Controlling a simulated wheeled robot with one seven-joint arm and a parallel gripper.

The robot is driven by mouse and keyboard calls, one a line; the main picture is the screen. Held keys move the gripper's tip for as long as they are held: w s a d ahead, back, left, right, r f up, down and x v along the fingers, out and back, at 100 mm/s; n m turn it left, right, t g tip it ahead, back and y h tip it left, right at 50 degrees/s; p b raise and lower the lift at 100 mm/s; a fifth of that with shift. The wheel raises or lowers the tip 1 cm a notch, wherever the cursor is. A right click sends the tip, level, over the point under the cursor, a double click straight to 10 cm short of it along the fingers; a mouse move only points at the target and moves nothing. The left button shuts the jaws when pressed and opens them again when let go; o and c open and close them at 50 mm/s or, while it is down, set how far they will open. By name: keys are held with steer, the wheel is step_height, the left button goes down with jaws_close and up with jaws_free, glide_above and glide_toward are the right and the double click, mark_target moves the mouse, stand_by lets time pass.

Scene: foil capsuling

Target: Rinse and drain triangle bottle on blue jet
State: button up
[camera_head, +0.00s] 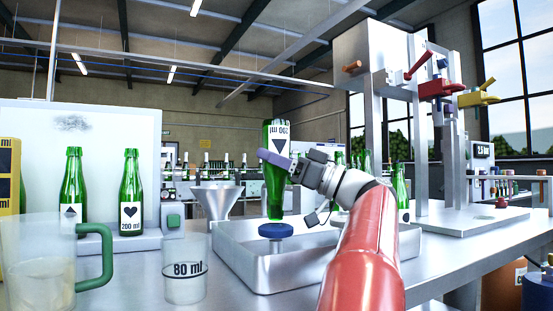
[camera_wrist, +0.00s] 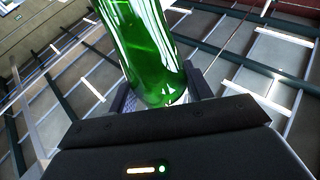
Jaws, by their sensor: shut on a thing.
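A green triangle bottle (camera_head: 275,185) is upside down in my gripper (camera_head: 275,160), its label inverted with a black triangle and an upside-down volume mark. Its neck points down over the blue jet (camera_head: 275,231), a round blue cap in the metal tray (camera_head: 262,276). The mouth is at or just above the jet; I cannot tell whether they touch. My gripper is shut around the bottle's body. No water is visible.
A metal funnel (camera_head: 218,200) stands behind the tray. A glass marked 80 ml (camera_head: 186,282) and a green-handled jug (camera_head: 40,265) are at front left. Two green bottles, one heart-marked (camera_head: 131,190), stand on a platform. Another bottle (camera_head: 399,190) stands right of my arm.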

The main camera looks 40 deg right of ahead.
steer(key=shift+f+b, duration=0.95)
steer(key=shift+f, duration=0.05)
steer(key=shift+r, duration=0.15)
stand_by(2.9)
steer(key=shift+r+p, duration=1.25)
steer(key=shift+r, duration=0.15)
stand_by(2.7)
